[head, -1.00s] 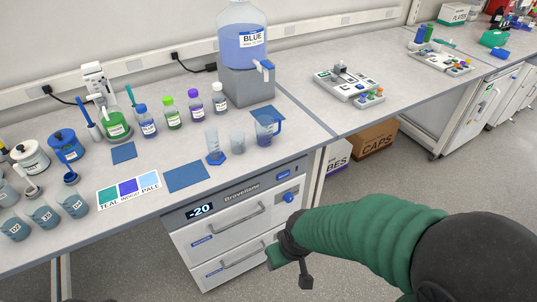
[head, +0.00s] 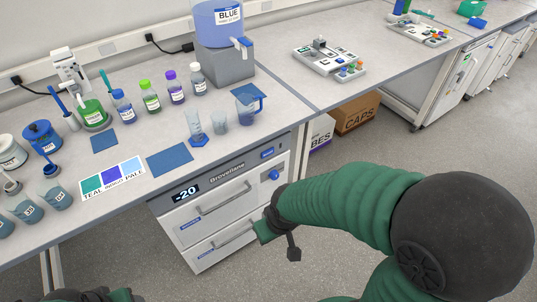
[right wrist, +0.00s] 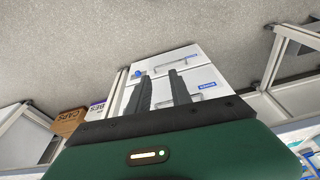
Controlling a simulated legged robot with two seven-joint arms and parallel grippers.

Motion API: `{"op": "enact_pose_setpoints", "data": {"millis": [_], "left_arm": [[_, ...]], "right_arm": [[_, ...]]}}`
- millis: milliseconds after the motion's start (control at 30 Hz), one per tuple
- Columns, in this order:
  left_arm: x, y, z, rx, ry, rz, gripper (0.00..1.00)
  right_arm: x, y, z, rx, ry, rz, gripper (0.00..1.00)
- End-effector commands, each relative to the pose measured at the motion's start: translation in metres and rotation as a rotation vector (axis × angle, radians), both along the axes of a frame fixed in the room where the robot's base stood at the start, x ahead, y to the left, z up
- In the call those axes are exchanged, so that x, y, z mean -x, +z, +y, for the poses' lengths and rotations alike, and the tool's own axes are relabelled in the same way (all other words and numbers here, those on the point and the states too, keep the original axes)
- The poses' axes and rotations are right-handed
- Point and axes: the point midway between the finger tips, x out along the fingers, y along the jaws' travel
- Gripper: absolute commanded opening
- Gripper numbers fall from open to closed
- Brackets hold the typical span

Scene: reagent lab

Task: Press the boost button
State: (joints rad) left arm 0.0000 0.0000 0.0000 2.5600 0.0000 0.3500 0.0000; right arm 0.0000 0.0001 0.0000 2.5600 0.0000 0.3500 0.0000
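The white drawer cabinet (head: 214,234) marked Grovellane stands under the bench, its panel showing -20. On the panel's right end are a small blue label (head: 267,153), too small to read, and a round blue knob or button (head: 274,175) below it. I cannot tell which is the boost button. My right gripper (right wrist: 160,78) points at the cabinet front with two dark fingers apart and nothing between them. In the right wrist view the blue knob (right wrist: 138,73) is just left of the fingertips.
The bench (head: 285,85) holds bottles, beakers and a blue dispenser (head: 222,50) above the cabinet. Boxes (head: 355,112) stand on the floor right of the cabinet. The grey floor (head: 180,285) in front is open. Part of my left arm shows at the lower left edge.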

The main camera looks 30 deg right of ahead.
Motion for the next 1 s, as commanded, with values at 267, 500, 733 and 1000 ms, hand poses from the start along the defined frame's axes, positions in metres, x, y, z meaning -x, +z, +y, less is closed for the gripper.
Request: {"op": "enact_pose_setpoints", "data": {"millis": [267,500,733,1000], "left_arm": [[0.0,0.0,0.0,0.0,0.0,0.0,0.61],[0.0,0.0,0.0,0.0,0.0,0.0,0.61],[0.0,0.0,0.0,0.0,0.0,0.0,0.61],[0.0001,0.0,0.0,0.0,0.0,0.0,0.61]], "right_arm": [[0.0,0.0,0.0,0.0,0.0,0.0,0.0],[0.0,0.0,0.0,0.0,0.0,0.0,0.0],[0.0,0.0,0.0,0.0,0.0,0.0,0.0],[0.0,0.0,0.0,0.0,0.0,0.0,0.0]]}}
